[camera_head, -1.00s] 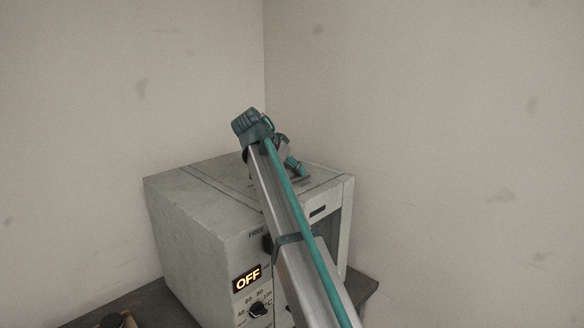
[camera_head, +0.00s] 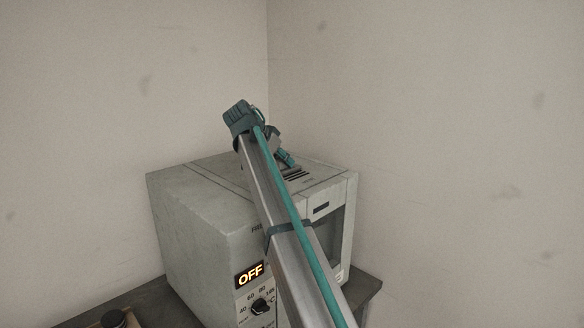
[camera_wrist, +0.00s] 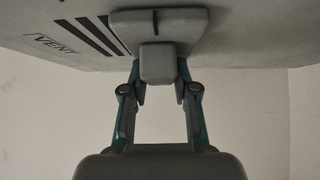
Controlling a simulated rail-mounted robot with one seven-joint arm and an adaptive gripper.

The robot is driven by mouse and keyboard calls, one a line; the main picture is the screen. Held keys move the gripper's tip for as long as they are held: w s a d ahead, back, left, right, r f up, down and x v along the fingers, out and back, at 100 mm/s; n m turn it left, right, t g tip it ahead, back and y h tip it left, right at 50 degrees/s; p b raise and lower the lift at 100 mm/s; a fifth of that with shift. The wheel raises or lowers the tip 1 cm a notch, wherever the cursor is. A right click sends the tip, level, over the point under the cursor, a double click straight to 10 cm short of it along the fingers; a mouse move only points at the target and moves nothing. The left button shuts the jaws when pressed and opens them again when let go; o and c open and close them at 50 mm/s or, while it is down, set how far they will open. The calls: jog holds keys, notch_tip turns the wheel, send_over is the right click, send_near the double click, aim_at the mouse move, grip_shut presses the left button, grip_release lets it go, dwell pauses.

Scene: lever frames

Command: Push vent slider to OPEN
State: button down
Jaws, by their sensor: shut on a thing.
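The vent slider (camera_wrist: 190,25) is a light grey plate with a dark line and a square block-shaped knob (camera_wrist: 157,62). In the wrist view it sits beside several dark vent slots (camera_wrist: 88,36), with the printed word VENT (camera_wrist: 54,46) further left. My gripper (camera_wrist: 158,78) has one finger on each side of the knob and is shut on it. In the head view my gripper (camera_head: 286,160) is at the top of the grey oven (camera_head: 195,205), beside the vent slots (camera_head: 294,174). The slider itself is hidden there by my arm and gripper.
The oven's front has a lit OFF display (camera_head: 249,275) and a temperature dial (camera_head: 259,307). It stands on a dark bench (camera_head: 362,286) near a wall corner. My arm covers part of the front.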

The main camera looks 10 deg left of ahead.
jog(key=shift+w+a+r, duration=0.1)
jog(key=shift+a, duration=0.05)
jog(key=c, duration=0.9)
grip_release()
jog(key=shift+w+a, duration=0.1)
jog(key=v, duration=1.2)
